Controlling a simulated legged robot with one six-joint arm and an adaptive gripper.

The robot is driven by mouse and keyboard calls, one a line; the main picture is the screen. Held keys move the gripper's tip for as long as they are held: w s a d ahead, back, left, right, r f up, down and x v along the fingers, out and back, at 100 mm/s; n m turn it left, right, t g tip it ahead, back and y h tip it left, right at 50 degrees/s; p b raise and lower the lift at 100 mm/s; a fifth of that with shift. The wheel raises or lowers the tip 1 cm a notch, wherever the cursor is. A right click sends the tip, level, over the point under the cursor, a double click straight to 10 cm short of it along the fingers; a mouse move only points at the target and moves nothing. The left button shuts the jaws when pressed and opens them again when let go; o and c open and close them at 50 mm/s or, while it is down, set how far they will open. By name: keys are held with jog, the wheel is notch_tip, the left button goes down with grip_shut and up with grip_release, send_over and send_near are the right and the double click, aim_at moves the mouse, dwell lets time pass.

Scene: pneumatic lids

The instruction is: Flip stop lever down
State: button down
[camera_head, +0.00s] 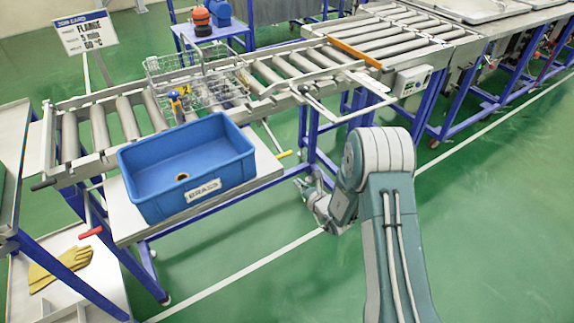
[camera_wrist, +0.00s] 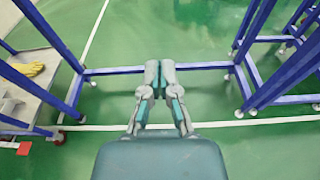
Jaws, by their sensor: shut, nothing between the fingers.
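A lever with a yellow tip (camera_head: 284,153) sticks out beside the blue bin, below the conveyor's near side. A black-handled lever (camera_head: 43,185) sticks out at the conveyor's left end. An orange bar (camera_head: 353,52) lies across the rollers farther right. I cannot tell for sure which of these is the stop lever. My gripper (camera_head: 303,184) is low in front of the conveyor, right of the bin and apart from the yellow-tipped lever. In the wrist view, my gripper (camera_wrist: 160,78) has its fingers together and empty, above the floor and blue frame bars.
A blue bin (camera_head: 150,190) stands on a shelf (camera_head: 122,220) in front of the roller conveyor (camera_head: 125,118). A wire basket (camera_head: 205,60) sits on the rollers. A control box (camera_head: 412,80) is at right. Yellow gloves (camera_head: 58,268) lie lower left. Green floor is free at right.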

jog(key=x, duration=1)
jog(key=r, duration=0.4)
jog(key=shift+s+d, duration=0.25)
